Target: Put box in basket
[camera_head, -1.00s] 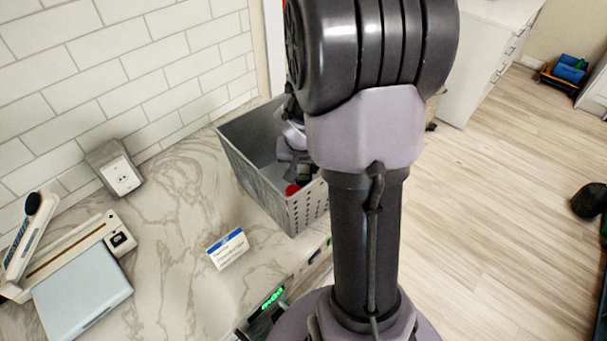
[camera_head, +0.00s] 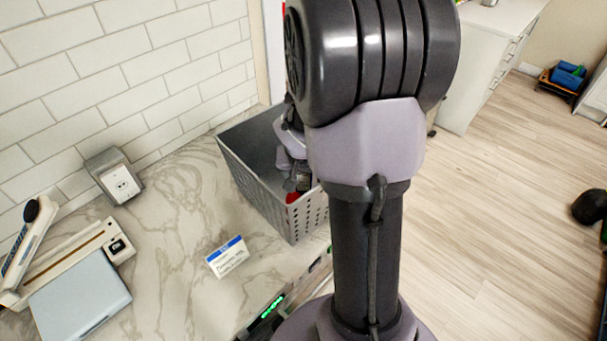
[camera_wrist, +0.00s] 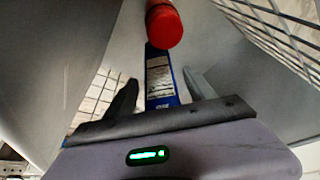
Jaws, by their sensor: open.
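The grey basket (camera_head: 262,196), with a perforated side, stands on the marble counter against the tiled wall. My gripper (camera_wrist: 160,82) is open inside it. A blue box-like item with a white printed label (camera_wrist: 160,72) shows between and beyond the fingers in the wrist view; I cannot tell whether it touches them. A red cylindrical item (camera_wrist: 164,27) lies just beyond it, and a red part (camera_head: 292,197) also shows by the gripper in the head view. A small white box or card with a blue top (camera_head: 227,257) stands on the counter in front of the basket. My arm hides the basket's right part.
A pale blue flat device (camera_head: 80,297) and a white handheld item (camera_head: 25,250) lie at the counter's left. Open wood floor lies right of my arm.

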